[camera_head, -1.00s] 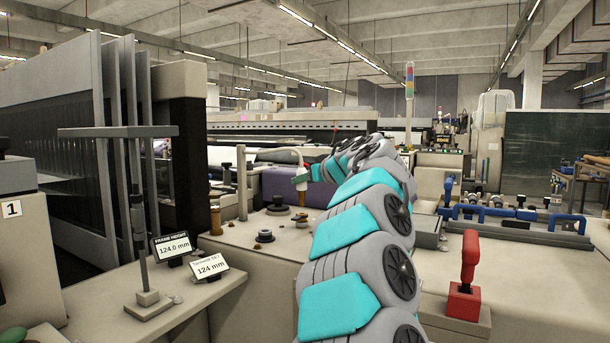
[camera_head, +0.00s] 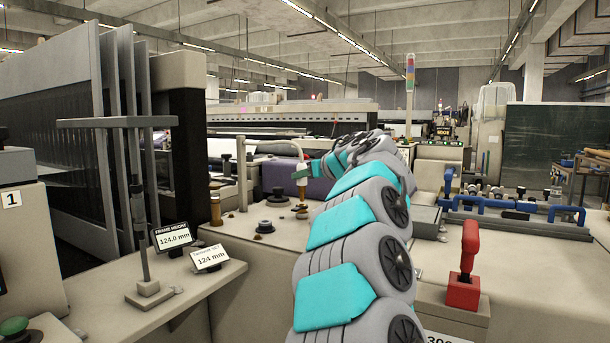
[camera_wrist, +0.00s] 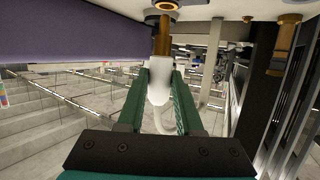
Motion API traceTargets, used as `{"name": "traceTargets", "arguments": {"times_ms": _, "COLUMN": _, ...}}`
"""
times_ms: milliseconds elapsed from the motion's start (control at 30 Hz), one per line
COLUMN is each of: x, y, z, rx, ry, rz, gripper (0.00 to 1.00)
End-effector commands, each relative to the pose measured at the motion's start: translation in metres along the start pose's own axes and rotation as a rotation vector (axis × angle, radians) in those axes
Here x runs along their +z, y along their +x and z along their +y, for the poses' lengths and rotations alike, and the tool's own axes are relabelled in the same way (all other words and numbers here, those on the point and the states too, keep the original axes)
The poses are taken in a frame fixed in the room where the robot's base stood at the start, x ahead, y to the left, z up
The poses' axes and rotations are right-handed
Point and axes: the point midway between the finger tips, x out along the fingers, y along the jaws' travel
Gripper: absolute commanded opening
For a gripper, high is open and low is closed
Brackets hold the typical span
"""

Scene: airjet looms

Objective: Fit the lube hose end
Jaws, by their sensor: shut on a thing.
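My gripper (camera_wrist: 160,92) is shut on a white hose end (camera_wrist: 159,82) between its green fingers, as the wrist view shows. In the head view my gripper (camera_head: 301,174) is over the pale machine top, with the white hose end (camera_head: 302,189) below it. A brass stem (camera_wrist: 163,38) lies in line with the hose end, between it and a ringed base on the pale surface. The hose end appears to meet the stem; I cannot tell how far it is fitted. Part of the white hose (camera_wrist: 161,120) shows behind the fingers.
Displays reading 124.0 mm (camera_head: 172,237) and 124 mm (camera_head: 210,257) stand at the front left.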

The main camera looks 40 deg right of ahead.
Motion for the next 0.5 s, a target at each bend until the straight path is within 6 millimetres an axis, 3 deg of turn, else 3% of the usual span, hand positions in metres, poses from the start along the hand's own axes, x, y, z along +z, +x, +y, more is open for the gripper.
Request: {"name": "traceTargets", "arguments": {"times_ms": 500, "x": 0.0084, "y": 0.0028, "z": -0.0003, "rx": 0.000, "ry": 0.000, "rz": 0.001, "gripper": 0.00}}
